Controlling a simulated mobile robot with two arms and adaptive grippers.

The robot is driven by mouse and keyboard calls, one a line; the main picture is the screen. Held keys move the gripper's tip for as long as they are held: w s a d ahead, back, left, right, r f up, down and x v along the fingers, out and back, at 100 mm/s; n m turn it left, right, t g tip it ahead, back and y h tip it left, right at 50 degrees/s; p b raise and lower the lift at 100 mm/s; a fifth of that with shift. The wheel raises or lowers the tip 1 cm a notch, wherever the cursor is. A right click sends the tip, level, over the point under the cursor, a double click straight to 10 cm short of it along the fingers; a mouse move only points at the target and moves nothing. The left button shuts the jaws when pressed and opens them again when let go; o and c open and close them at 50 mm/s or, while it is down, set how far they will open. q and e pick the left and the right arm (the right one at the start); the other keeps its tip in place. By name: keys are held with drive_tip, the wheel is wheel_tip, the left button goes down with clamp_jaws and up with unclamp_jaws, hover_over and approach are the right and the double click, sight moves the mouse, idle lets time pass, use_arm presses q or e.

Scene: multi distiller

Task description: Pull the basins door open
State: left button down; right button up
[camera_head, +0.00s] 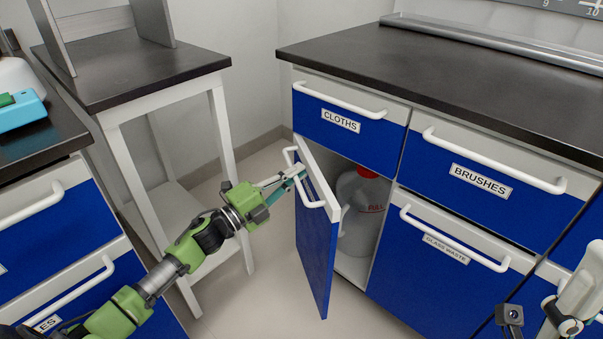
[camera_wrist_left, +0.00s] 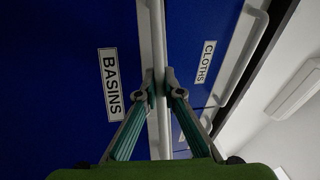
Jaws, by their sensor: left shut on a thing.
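The basins door (camera_head: 316,240) is the blue door under the CLOTHS drawer, and it stands swung open to the left of its cabinet. Its white bar handle (camera_head: 290,157) is on the upper part of the door. My left gripper (camera_head: 300,173) is shut on this handle. In the left wrist view, my left gripper (camera_wrist_left: 160,84) has a finger on each side of the white bar, and the BASINS label (camera_wrist_left: 110,84) shows beside it.
A pale jug with a red cap (camera_head: 362,212) stands inside the open cabinet. The CLOTHS drawer (camera_head: 347,122), BRUSHES drawer (camera_head: 482,184) and GLASS WASTE door (camera_head: 440,255) look closed. A white-legged table (camera_head: 225,130) stands left of the door. Floor between them is clear.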

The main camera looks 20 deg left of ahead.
use_arm(q)
drive_tip(key=shift+f, duration=0.1)
idle(0.3)
drive_tip(key=c, duration=2.4)
unclamp_jaws()
drive_tip(key=v, duration=1.2)
drive_tip(key=shift+a, duration=0.1)
